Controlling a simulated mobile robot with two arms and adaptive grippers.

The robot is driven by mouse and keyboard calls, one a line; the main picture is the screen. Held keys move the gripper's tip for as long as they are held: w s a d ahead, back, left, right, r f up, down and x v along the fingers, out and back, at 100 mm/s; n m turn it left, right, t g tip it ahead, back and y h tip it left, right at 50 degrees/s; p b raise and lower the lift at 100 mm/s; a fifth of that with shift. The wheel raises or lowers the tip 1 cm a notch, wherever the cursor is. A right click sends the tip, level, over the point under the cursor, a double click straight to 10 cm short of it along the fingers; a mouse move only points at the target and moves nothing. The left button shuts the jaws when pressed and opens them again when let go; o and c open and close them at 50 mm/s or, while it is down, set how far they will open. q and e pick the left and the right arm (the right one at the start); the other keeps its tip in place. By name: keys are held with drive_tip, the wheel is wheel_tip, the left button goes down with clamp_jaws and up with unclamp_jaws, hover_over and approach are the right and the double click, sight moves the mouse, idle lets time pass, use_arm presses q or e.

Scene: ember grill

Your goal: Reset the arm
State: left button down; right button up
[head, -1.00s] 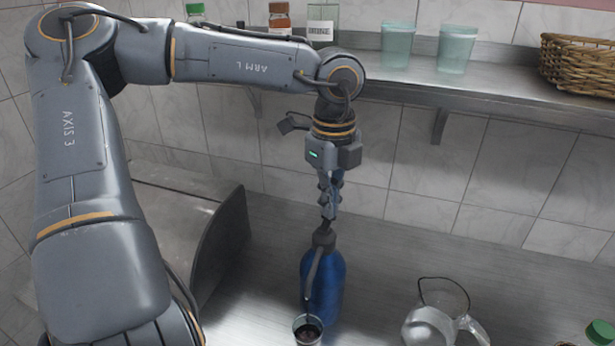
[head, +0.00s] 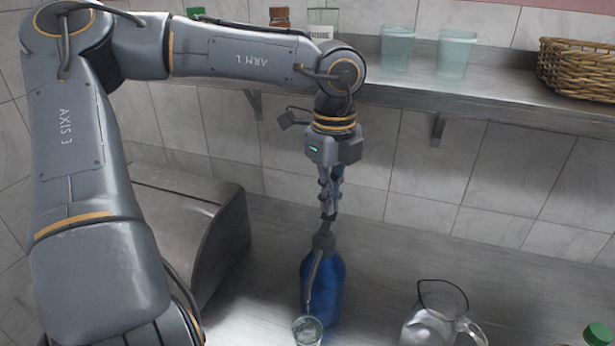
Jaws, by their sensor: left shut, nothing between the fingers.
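My left gripper (head: 328,212) points straight down, shut and empty, right above the dark pump top of a blue bottle (head: 323,288). I cannot tell whether its fingertips touch the pump top. The bottle stands upright on the metal counter, its thin spout curving down to the front. A small clear cup (head: 307,331) stands under the spout and is partly cut off by the lower picture edge. My right gripper is not in view.
A glass pitcher (head: 436,312) and a green-capped container (head: 600,335) stand at the lower right. A metal housing (head: 215,235) is on the left. The wall shelf (head: 470,90) holds two tumblers (head: 397,48), bottles and a wicker basket (head: 578,70). The counter behind the pitcher is clear.

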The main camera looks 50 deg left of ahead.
use_arm(q)
wheel_tip(320, 180, up, 4)
drive_tip(key=shift+f+p, duration=0.25)
drive_tip(key=shift+p, duration=0.3)
